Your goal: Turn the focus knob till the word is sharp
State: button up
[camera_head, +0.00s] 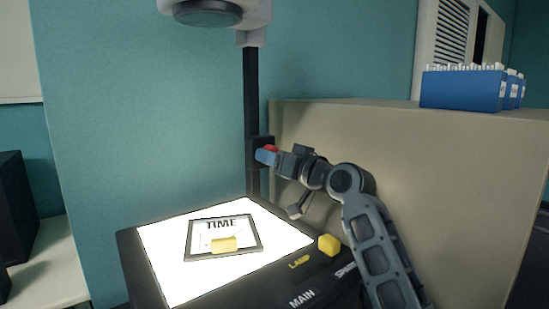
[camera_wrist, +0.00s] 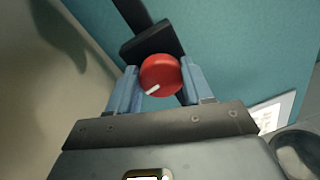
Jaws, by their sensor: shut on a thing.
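The red focus knob (camera_wrist: 160,77) sits on the black post of the overhead projector and has a white pointer line, which points to the lower left in the wrist view. It also shows in the head view (camera_head: 271,148), partly hidden by my gripper. My gripper (camera_head: 267,154) is shut on the knob, with one blue finger on each side of it in the wrist view (camera_wrist: 160,90). The slide with the word TIME (camera_head: 221,224) lies on the lit stage (camera_head: 170,270) of the projector. The projected word is not in view.
The projector head (camera_head: 215,12) is at the top of the post (camera_head: 251,100). A yellow knob (camera_head: 329,245) is on the base beside the words LAMP and MAIN. A beige partition (camera_head: 420,150) stands behind my arm, with blue boxes (camera_head: 462,90) on top.

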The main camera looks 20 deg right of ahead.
jog(key=o, duration=1)
jog(key=shift+n, duration=0.3)
